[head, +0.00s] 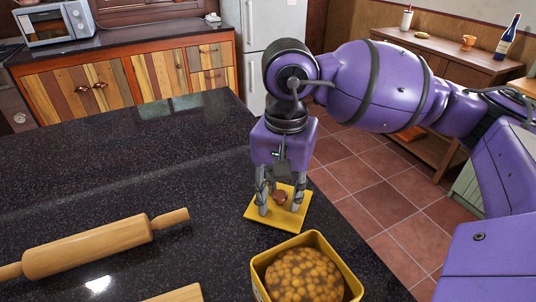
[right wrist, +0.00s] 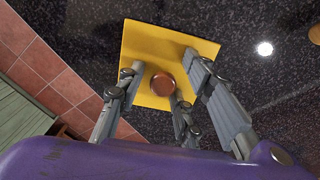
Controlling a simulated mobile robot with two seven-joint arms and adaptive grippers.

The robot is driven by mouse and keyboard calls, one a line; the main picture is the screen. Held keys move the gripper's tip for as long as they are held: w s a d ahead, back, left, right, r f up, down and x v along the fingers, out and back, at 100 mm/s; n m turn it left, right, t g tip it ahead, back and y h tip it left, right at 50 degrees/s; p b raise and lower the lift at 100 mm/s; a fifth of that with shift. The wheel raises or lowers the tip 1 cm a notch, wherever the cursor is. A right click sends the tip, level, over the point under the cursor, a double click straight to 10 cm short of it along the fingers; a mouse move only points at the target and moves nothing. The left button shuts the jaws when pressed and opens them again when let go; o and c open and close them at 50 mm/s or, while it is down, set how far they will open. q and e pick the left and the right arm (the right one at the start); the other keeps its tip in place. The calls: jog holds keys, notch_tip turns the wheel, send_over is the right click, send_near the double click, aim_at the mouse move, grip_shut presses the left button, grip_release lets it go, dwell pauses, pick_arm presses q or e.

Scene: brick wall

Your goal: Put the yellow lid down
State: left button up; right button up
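The yellow lid (head: 274,222) is a flat square plate with a round brown knob (head: 280,197). It appears to lie flat on the dark counter near its right edge, just behind the open yellow tin (head: 341,264). My right gripper (head: 280,207) points down over the lid, its fingers around the knob. In the right wrist view, the fingers (right wrist: 163,84) stand apart with gaps to the knob, and the yellow lid (right wrist: 150,42) shows beyond them. My left gripper is not in view.
The tin is filled with round brown pieces. A wooden rolling pin (head: 90,248) lies on the counter at left, and a wooden piece (head: 176,294) shows at the bottom edge. The counter's middle is clear. Tiled floor lies beyond its right edge.

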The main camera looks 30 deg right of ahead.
aim_at(282, 196)
notch_tip(282, 196, up, 12)
jog(key=shift+r+p, duration=0.2)
jog(key=shift+p, duration=0.25)
jog(key=shift+f, duration=0.1)
dwell(0.6)
